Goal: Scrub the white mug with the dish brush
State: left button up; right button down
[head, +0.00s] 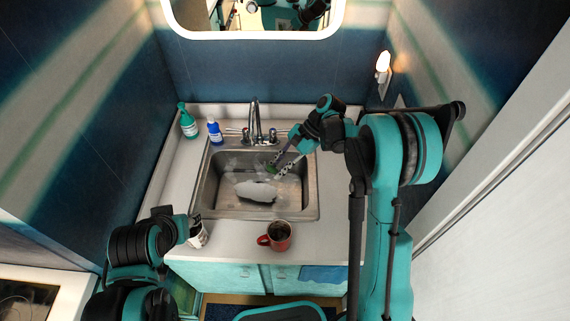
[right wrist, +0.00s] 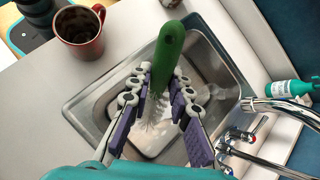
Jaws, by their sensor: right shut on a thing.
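My right gripper (head: 279,170) is over the sink and shut on the dish brush (right wrist: 167,60). In the right wrist view its green handle rises between the purple-padded fingers (right wrist: 164,112), with pale bristles below. In the head view the brush is small, with a bit of green showing at the fingers. The left gripper's fingers cannot be made out.
A red mug (head: 276,237) stands on the counter in front of the steel sink (head: 308,208). The faucet (head: 256,118) stands behind the sink. A green bottle (head: 188,124) and a blue bottle (head: 214,133) are at the back left. A pale patch lies on the basin floor.

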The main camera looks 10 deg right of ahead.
jog(key=shift+s+f, duration=0.1)
jog(key=shift+f, duration=0.5)
notch_tip(320, 180, down, 16)
jog(key=b, duration=1.3)
jog(key=shift+f, duration=0.2)
jog(key=shift+r+p, duration=5.25)
jog(key=shift+r, duration=3.1)
jog(key=shift+r+p, duration=1.25)
jog(key=shift+r, duration=0.8)
jog(key=shift+f, duration=0.1)
